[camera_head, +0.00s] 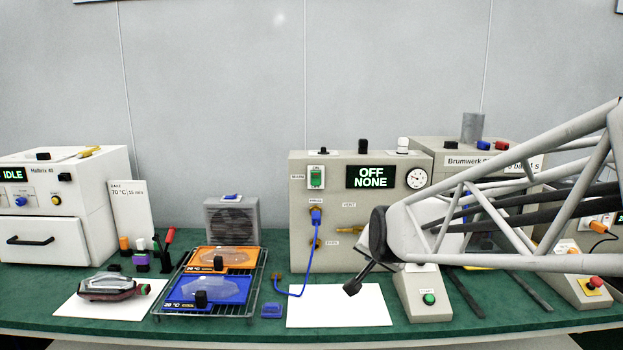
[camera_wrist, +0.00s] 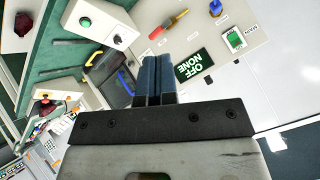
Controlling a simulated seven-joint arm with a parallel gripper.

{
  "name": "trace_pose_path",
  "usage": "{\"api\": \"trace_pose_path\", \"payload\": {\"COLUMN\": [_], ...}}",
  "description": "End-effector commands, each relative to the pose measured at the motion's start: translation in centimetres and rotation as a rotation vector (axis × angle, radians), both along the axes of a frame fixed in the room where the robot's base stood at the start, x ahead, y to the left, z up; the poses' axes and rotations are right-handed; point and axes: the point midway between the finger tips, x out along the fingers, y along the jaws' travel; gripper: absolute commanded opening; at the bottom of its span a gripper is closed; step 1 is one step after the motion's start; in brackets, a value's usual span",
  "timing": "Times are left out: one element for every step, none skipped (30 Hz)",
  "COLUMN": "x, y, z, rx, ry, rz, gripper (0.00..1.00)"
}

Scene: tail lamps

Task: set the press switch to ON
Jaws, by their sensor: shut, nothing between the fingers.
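My gripper (camera_head: 352,288) hangs over the white sheet in front of the grey tester box (camera_head: 345,258), with its fingers shut together and empty. The shut fingers also show in the wrist view (camera_wrist: 156,78). The grey machine marked Brumwerk (camera_head: 449,162) stands at the right, its front largely hidden behind my arm in the head view. I cannot make out a switch on it. The tester box has a green rocker switch (camera_head: 316,177), also visible in the wrist view (camera_wrist: 235,40). Its display (camera_head: 370,177) reads OFF NONE. My fingers touch none of these.
A sloped box with a green button (camera_head: 428,299) stands right of the white sheet (camera_head: 335,314). Another with a red button (camera_head: 595,283) is at the far right. A blue cable (camera_head: 307,265) hangs from the tester. A rack with orange and blue trays (camera_head: 222,258) stands left.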

Motion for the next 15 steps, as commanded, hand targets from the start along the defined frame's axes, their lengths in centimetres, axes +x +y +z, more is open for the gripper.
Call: {"api": "trace_pose_path", "payload": {"x": [2.2,3.4,5.0,6.2,7.4,8.9,10.1,11.2,12.6,13.7,14.7,16.1,17.1,18.1,19.3], "y": [0.5,0.8,1.2,1.4,1.7,2.0,2.3,2.6,3.0,3.3,3.6,3.9,4.2,4.5,4.9], "z": [0.0,0.2,0.4,0.6,0.7,0.9,0.9,1.0,1.1,1.2,1.2,1.3,1.3,1.3,1.3], "rx": [0.033,0.057,0.090,0.114,0.139,0.173,0.197,0.224,0.260,0.287,0.316,0.352,0.380,0.408,0.446], "ry": [-0.039,-0.067,-0.104,-0.133,-0.160,-0.197,-0.224,-0.252,-0.288,-0.314,-0.341,-0.378,-0.404,-0.431,-0.467], "rz": [-0.022,-0.038,-0.058,-0.072,-0.087,-0.105,-0.117,-0.129,-0.146,-0.157,-0.168,-0.181,-0.190,-0.199,-0.210], "gripper": [0.00,0.00,0.00,0.00,0.00,0.00,0.00,0.00,0.00,0.00,0.00,0.00,0.00,0.00,0.00]}}
